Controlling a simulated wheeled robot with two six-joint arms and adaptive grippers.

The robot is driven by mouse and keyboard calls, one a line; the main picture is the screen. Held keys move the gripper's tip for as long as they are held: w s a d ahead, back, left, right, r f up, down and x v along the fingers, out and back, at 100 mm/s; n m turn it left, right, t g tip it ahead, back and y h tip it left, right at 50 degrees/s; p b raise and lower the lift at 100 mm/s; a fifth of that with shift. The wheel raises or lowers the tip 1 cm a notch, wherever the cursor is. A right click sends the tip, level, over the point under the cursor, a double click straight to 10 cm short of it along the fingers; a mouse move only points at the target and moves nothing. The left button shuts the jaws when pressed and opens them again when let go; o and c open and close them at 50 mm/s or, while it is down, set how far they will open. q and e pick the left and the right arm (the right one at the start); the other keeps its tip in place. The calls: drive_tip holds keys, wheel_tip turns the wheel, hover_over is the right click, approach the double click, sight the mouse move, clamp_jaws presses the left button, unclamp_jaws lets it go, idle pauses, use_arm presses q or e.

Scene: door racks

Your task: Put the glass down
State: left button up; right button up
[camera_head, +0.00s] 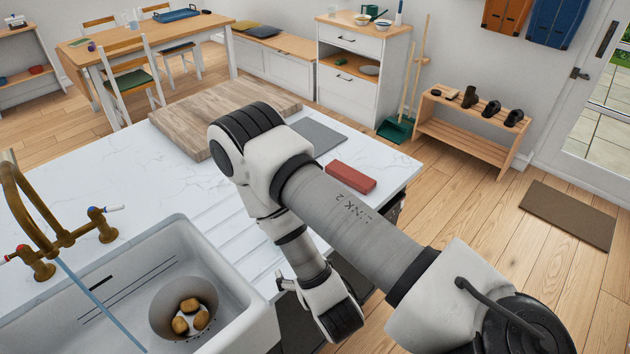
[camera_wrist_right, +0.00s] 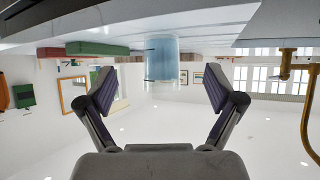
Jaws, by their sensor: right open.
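The glass (camera_wrist_right: 162,62) is a pale blue see-through cylinder in the right wrist view, which is upside down. It appears to stand upright on the white counter (camera_wrist_right: 215,32), its base against the surface. My right gripper (camera_wrist_right: 160,92) is open, with its two fingers spread wide to either side of the glass and apart from it. In the head view my right arm comes in from the right, and its gripper (camera_head: 283,284) is low by the counter's front edge. The glass is not seen there. My left gripper is not in view.
A red block (camera_head: 350,177), a grey mat (camera_head: 318,136) and a wooden board (camera_head: 215,110) lie on the counter. The white sink (camera_head: 240,318) holds a metal bowl (camera_head: 160,318) with potatoes. A brass tap (camera_head: 70,237) stands behind it. Clear counter lies beyond the sink.

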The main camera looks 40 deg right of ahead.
drive_tip(key=s+a+f+n+g+y, duration=0.3)
drive_tip(key=s+f+g, duration=0.8)
drive_tip(key=s, duration=0.5)
drive_tip(key=shift+s+a+f+y, duration=0.15)
drive_tip(key=shift+a+f+y, duration=0.3)
drive_tip(key=shift+a, duration=0.2)
